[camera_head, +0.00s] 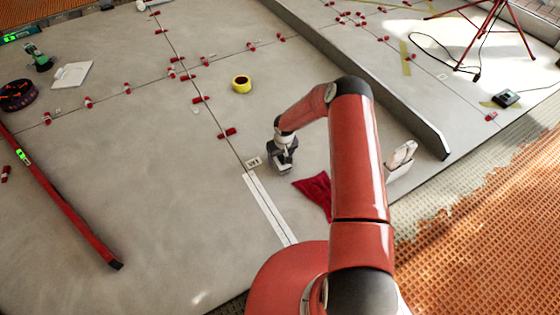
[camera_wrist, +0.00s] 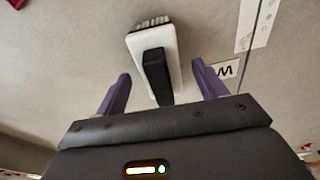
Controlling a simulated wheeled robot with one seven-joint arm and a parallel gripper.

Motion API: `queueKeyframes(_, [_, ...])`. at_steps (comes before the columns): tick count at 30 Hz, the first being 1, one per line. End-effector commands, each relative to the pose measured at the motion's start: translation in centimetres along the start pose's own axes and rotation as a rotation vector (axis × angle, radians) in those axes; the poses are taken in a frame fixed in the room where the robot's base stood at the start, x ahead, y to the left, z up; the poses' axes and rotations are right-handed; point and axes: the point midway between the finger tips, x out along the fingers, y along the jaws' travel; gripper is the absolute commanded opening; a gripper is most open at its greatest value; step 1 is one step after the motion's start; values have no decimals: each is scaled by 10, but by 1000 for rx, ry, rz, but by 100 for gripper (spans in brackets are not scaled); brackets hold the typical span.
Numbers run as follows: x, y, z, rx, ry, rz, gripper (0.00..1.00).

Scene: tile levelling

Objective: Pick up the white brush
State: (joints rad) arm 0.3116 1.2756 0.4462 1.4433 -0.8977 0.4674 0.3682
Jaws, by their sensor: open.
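The white brush (camera_wrist: 149,42) lies on the grey tile floor in the wrist view, with dark bristles at its far end and a black handle pointing toward me. My gripper (camera_wrist: 161,80) is open, its two purple fingers on either side of the handle with gaps to both. Nothing is held. In the camera_head view my gripper (camera_head: 282,165) is low over the tiles, pointing down, and the brush cannot be made out clearly under it.
A small marked label (camera_head: 253,162) and white strips (camera_head: 268,207) lie beside the gripper. A red cloth (camera_head: 317,190) is to the right.

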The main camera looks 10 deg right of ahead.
Motion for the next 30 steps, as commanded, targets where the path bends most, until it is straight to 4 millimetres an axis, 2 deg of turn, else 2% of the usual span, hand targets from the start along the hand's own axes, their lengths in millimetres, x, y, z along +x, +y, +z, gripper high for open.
queueKeyframes(1, [12, -1, 1, 1, -3, -2, 71])
queueKeyframes(6, [30, 0, 0, 2, -2, 0, 71])
queueKeyframes(14, [32, 0, 0, 1, -2, 0, 71])
queueKeyframes(17, [32, 0, 0, 1, -2, 0, 60])
queueKeyframes(27, [32, -1, -1, 1, -2, 0, 16])
queueKeyframes(30, [31, 0, -1, 1, -1, 1, 16])
